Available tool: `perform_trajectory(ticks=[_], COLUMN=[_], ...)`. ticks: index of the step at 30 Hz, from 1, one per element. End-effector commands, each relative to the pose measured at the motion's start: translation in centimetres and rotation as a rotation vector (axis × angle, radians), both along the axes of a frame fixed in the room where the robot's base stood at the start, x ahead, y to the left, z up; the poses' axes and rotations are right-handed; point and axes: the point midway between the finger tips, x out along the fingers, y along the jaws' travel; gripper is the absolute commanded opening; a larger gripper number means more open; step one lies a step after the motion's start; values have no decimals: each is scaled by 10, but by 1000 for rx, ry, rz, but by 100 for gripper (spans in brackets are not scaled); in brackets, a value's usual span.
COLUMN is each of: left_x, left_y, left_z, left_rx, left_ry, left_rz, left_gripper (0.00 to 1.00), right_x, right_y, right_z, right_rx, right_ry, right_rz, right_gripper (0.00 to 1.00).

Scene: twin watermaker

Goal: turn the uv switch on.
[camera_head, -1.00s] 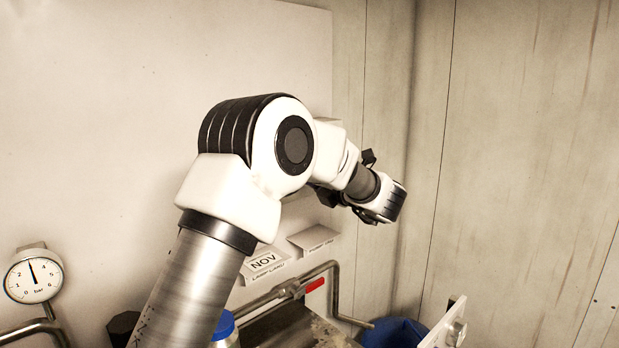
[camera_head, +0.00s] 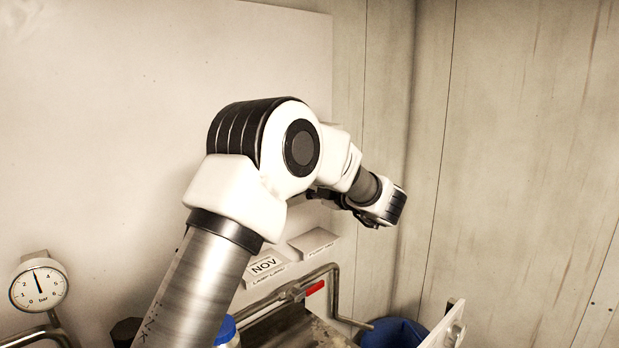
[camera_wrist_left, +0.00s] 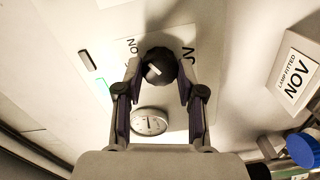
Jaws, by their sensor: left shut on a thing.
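The UV switch appears to be the round black knob (camera_wrist_left: 160,66) with a white pointer mark, on the pale panel in the left wrist view. The pointer slants toward the upper left there. My left gripper (camera_wrist_left: 160,84) is shut on this knob, one finger on each side. Lettering beside the knob is partly covered by it and the fingers, so I cannot read it fully. In the head view my left arm hides the knob and most of the left gripper. My right gripper is not in view.
A pressure gauge (camera_head: 39,286) on a pipe stands at the lower left. A round dial (camera_wrist_left: 149,121) shows between my fingers. A "NOV lamp fitted" box (camera_head: 266,268), a metal pipe with a red tag (camera_head: 315,287) and a blue container (camera_head: 394,332) lie below the arm.

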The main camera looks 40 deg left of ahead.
Motion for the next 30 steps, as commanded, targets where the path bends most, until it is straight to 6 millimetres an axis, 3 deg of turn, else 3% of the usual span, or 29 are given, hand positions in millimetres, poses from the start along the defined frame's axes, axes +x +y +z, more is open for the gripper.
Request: perform_trajectory(ticks=[17, 18, 19, 20, 30], left_x=[0, 0, 0, 0, 0], left_y=[1, 1, 1, 0, -3], left_z=[6, 6, 6, 6, 3], left_rx=[11, 11, 11, 10, 7], left_ry=[30, 30, 30, 30, 34], left_rz=[0, 0, 0, 0, -1], left_gripper=[3, 49, 59, 64, 64], right_x=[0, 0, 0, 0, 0], right_y=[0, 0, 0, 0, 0], right_z=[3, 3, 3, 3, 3], right_rx=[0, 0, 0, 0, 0], right_ry=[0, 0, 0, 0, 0], right_rz=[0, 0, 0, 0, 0], right_gripper=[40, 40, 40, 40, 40])
